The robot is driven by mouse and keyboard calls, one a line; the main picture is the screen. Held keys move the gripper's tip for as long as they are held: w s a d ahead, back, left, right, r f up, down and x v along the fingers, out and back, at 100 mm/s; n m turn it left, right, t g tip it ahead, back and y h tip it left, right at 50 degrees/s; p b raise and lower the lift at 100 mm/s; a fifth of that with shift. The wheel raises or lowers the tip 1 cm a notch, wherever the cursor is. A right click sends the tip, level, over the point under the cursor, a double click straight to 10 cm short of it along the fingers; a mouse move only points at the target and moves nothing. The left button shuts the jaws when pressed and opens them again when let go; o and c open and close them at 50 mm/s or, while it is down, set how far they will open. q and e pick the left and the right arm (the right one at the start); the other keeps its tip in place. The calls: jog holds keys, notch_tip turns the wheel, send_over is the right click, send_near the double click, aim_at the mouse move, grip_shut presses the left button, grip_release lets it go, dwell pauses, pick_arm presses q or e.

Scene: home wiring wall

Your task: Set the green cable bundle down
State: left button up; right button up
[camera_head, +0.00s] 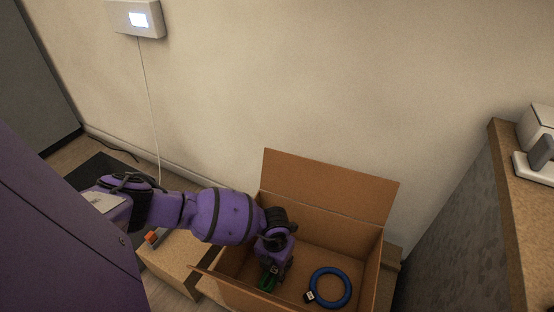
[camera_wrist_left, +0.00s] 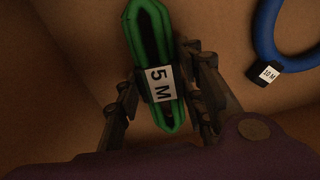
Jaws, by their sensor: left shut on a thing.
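The green cable bundle (camera_wrist_left: 147,27) carries a white "5 M" label and a dark band in the left wrist view. My left gripper (camera_wrist_left: 165,95) is shut on it around the label. In the head view, my left gripper (camera_head: 272,268) reaches down inside the open cardboard box (camera_head: 330,190), near its left side. My right gripper is not in view.
A blue cable ring (camera_head: 346,288) with a "10 M" tag lies on the box floor, right of the green bundle; it also shows in the left wrist view (camera_wrist_left: 265,35). The box flaps stand open. A counter (camera_head: 525,220) is at right, a wall panel (camera_head: 137,18) at upper left.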

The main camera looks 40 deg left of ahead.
pick_arm(q)
jog(key=shift+w, duration=0.1)
jog(key=shift+f, duration=0.15)
jog(key=o, duration=0.9)
jog(key=shift+f, duration=0.15)
jog(key=shift+c, duration=0.2)
jog(key=o, duration=0.5)
jog(key=shift+c, duration=0.2)
notch_tip(320, 180, up, 12)
jog(key=p, duration=0.4)
jog(key=shift+r+p, duration=0.25)
jog(key=shift+p, duration=0.15)
